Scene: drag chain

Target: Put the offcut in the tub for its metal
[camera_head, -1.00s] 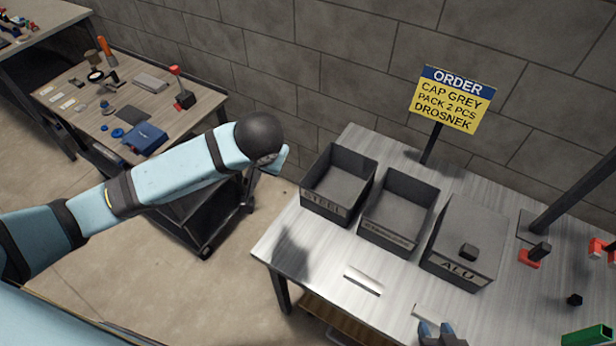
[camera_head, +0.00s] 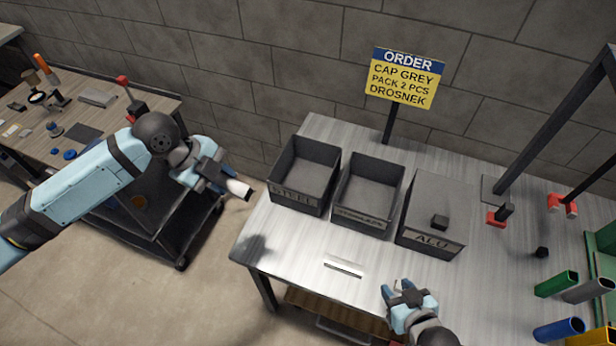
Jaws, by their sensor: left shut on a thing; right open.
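My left gripper (camera_head: 212,176) is shut on a short pale round piece (camera_head: 238,188) with a dark end, possibly the offcut. It holds it in the air left of the tubs. The STEEL tub (camera_head: 294,197) and the middle tub (camera_head: 358,218), its label too small to read surely, are open-topped and look empty. My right gripper (camera_head: 407,292) is open over the table's front, in front of the ALU tub.
A pale strip (camera_head: 343,267) lies near the table's (camera_head: 285,235) front edge. An order sign (camera_head: 403,78) stands behind the tubs. Coloured tubes (camera_head: 557,284), red-based parts and a dark frame post (camera_head: 555,120) occupy the right. A cluttered bench (camera_head: 100,118) and dark cart (camera_head: 165,215) stand left.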

